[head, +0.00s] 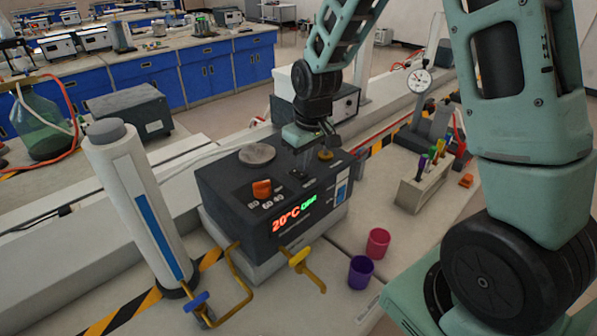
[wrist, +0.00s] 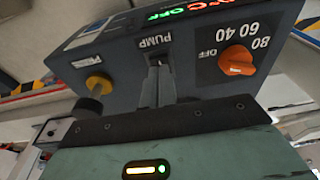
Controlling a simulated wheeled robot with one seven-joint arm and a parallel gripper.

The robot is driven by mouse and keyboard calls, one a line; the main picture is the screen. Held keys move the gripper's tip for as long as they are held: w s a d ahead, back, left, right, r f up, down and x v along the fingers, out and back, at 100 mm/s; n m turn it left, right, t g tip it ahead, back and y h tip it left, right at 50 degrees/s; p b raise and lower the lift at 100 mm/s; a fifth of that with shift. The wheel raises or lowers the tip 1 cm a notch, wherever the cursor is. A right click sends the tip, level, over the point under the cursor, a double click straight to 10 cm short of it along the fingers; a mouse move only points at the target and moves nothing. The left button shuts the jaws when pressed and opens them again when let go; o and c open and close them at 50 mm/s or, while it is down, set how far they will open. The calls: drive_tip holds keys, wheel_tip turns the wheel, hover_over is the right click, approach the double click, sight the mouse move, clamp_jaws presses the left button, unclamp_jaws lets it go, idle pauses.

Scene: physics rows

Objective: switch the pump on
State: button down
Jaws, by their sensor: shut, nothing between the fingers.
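The dark control box (head: 235,200) stands at the middle of the bench. Its display (head: 293,213) reads 20°C in red and OFF in green. My gripper (head: 300,165) is over the top of the box. In the wrist view my gripper (wrist: 157,80) is shut and empty, its fingertips close to the pump switch (wrist: 154,60) beside the PUMP label (wrist: 154,42). The fingers partly hide the switch, so I cannot tell its position or whether they touch it. An orange dial (head: 262,188) with OFF, 40, 60 and 80 marks also shows in the wrist view (wrist: 237,60).
A yellow knob (head: 325,155) and round grey cap (head: 257,153) are on the box top. A white cylinder (head: 135,205) stands left. Pink (head: 378,242) and purple (head: 361,272) cups stand right, before a tool holder (head: 415,188).

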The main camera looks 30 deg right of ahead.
sight(303, 175)
drive_tip(key=shift+f+b, duration=0.65)
drive_tip(key=shift+f, duration=0.25)
idle(0.9)
drive_tip(key=shift+r+p, duration=3)
drive_tip(key=shift+r, duration=0.6)
drive_tip(key=s+a+n+g+b, duration=0.1)
drive_tip(key=s+a+n+b, duration=0.35)
drive_tip(key=s+a, duration=0.9)
drive_tip(key=s+a+f+n+b, duration=0.1)
drive_tip(key=s+a+b, duration=0.3)
drive_tip(key=s, duration=0.8)
drive_tip(key=shift+a+f+g, duration=0.25)
drive_tip(key=shift+a+g, duration=0.15)
drive_tip(key=shift+a, duration=0.55)
